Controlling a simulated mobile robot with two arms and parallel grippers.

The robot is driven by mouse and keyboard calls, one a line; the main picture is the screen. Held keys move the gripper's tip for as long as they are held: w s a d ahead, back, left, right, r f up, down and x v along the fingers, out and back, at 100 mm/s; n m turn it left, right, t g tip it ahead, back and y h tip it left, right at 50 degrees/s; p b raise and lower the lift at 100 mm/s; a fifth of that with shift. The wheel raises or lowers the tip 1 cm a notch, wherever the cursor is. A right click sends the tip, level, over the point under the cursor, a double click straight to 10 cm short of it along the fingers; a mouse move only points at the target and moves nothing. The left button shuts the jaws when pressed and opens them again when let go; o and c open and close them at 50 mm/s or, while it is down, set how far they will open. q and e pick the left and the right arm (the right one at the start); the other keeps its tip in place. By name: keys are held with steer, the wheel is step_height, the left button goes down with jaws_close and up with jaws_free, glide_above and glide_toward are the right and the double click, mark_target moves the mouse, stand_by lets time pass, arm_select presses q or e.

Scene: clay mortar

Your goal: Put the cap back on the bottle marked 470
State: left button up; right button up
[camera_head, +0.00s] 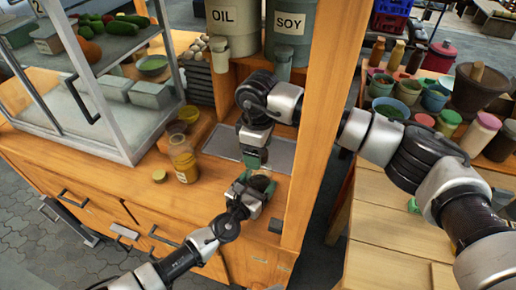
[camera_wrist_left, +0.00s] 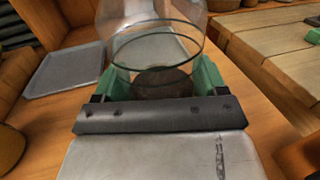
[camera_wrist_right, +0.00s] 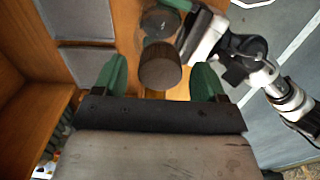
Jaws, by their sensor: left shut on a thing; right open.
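My left gripper (camera_head: 258,183) is shut on a clear glass vessel (camera_wrist_left: 150,50) just above the counter. A dark brown round piece (camera_wrist_left: 165,80) shows through the glass. In the right wrist view a brown cylinder (camera_wrist_right: 160,66) adjoins clear glass (camera_wrist_right: 160,22); I cannot tell whether it is a cap or contents. My right gripper (camera_head: 255,158) is open, its fingers (camera_wrist_right: 160,80) either side of the brown cylinder in the picture, contact unclear. A yellow-filled bottle (camera_head: 185,162) stands left on the counter; a small olive disc (camera_head: 160,176) lies beside it. No 470 mark is legible.
A grey tray (camera_head: 228,143) lies behind the grippers. A wooden post (camera_head: 318,140) stands close to the right. OIL (camera_head: 232,32) and SOY (camera_head: 290,38) containers are at the back. A glass display case (camera_head: 95,85) is left.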

steer(key=shift+r, duration=2.25)
steer(key=shift+n, duration=0.3)
steer(key=shift+c, duration=0.3)
